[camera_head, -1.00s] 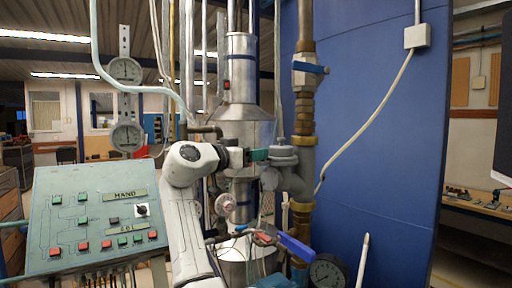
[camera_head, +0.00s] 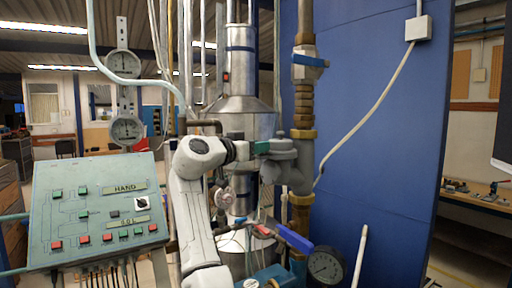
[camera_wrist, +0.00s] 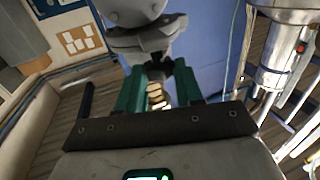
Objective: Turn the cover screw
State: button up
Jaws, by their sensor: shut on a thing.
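The grey metal body with a round flanged cover (camera_head: 281,150) sits on the pipe right of the steel column in the head view. My gripper (camera_head: 264,147), with green fingers, reaches it from the left, at the top of the cover. In the wrist view the grey cover (camera_wrist: 140,38) fills the top middle. My gripper (camera_wrist: 157,77) there is shut on a small dark grey piece, apparently the cover screw (camera_wrist: 157,67), against the cover. The fingers hide most of the screw, so its angle cannot be told.
A brass pipe (camera_head: 304,105) with a blue-handled valve (camera_head: 310,61) rises close behind the cover. The steel column (camera_head: 241,70) stands near my arm. A control panel (camera_head: 95,215) is at left. A blue lever (camera_head: 294,239) and a dark gauge (camera_head: 325,265) are below.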

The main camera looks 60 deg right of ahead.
jog(key=shift+c, duration=1)
jog(key=shift+t, duration=0.3)
jog(key=n+t+b, duration=0.1)
jog(key=n+t, duration=0.1)
jog(key=t, duration=0.1)
jog(key=s+n+t, duration=0.1)
jog(key=n+t, duration=0.1)
jog(key=t, duration=0.1)
jog(key=shift+a+r+t+b, duration=0.1)
jog(key=shift+t+b, duration=0.2)
jog(key=shift+b, duration=0.1)
jog(key=n+t, duration=0.1)
jog(key=t, duration=0.1)
jog(key=n+t+p, duration=0.1)
jog(key=n+t, duration=0.1)
jog(key=shift+s+r, duration=0.15)
jog(key=shift+s, duration=0.2)
jog(key=shift+s+d+n+t+y+p, duration=0.15)
jog(key=shift+s+d+n+t+y, duration=0.05)
jog(key=shift+n+t+y, duration=1.3)
jog(key=shift+s+d+n+t+y+p, duration=0.15)
jog(key=shift+d+n+t+y, duration=0.1)
jog(key=shift+n+t+y, duration=1.2)
jog(key=shift+s+d+n+t+y+p, duration=0.1)
jog(key=shift+s+d+n+t+y, duration=0.1)
jog(key=shift+n+t+y, duration=1.25)
jog(key=shift+f+t+y, duration=0.2)
jog(key=shift+t+y, duration=0.2)
